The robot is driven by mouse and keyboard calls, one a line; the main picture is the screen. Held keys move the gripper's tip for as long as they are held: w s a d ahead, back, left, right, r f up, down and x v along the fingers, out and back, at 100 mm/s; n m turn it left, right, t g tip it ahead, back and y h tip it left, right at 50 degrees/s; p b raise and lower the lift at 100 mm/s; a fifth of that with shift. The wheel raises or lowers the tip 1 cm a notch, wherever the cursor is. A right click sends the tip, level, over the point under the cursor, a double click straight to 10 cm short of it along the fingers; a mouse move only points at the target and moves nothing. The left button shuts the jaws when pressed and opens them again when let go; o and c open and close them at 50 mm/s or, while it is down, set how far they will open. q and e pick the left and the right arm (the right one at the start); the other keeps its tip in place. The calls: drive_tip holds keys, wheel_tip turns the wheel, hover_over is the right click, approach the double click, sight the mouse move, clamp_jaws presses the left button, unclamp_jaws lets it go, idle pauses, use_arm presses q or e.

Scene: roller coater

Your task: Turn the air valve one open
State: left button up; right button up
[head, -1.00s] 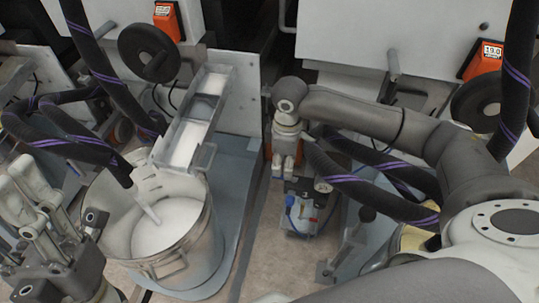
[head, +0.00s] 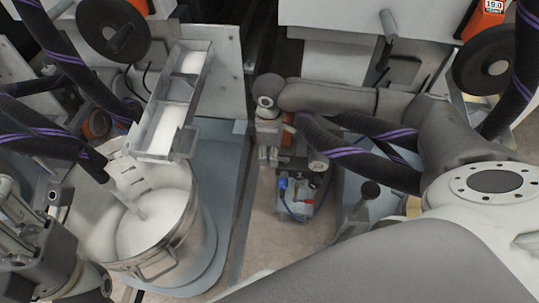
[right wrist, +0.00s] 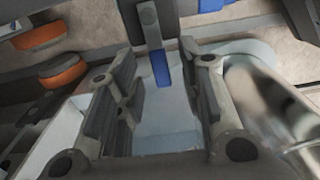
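My right gripper (head: 268,160) hangs pointing down behind the small pump unit (head: 295,197), between the two machines. In the right wrist view its two fingers (right wrist: 165,105) are wide apart with nothing held between the pads. A grey bar with a blue piece (right wrist: 160,68) shows beyond and between the fingertips; it may be a valve handle, but I cannot be sure. The pump unit carries a blue fitting (head: 283,187) and a red part (head: 308,199). I cannot tell which part is air valve one. My left gripper (head: 30,225) is at the left edge, partly cut off.
A metal bucket of white liquid (head: 202,235) stands on a blue-grey base (head: 225,190) at left. Thick dark hoses with purple stripes (head: 350,160) cross near my right arm. Handwheels (head: 113,32) sit on the machines. Orange round parts (right wrist: 62,72) show in the right wrist view.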

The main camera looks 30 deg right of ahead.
drive_tip(key=shift+f, duration=0.15)
clamp_jaws()
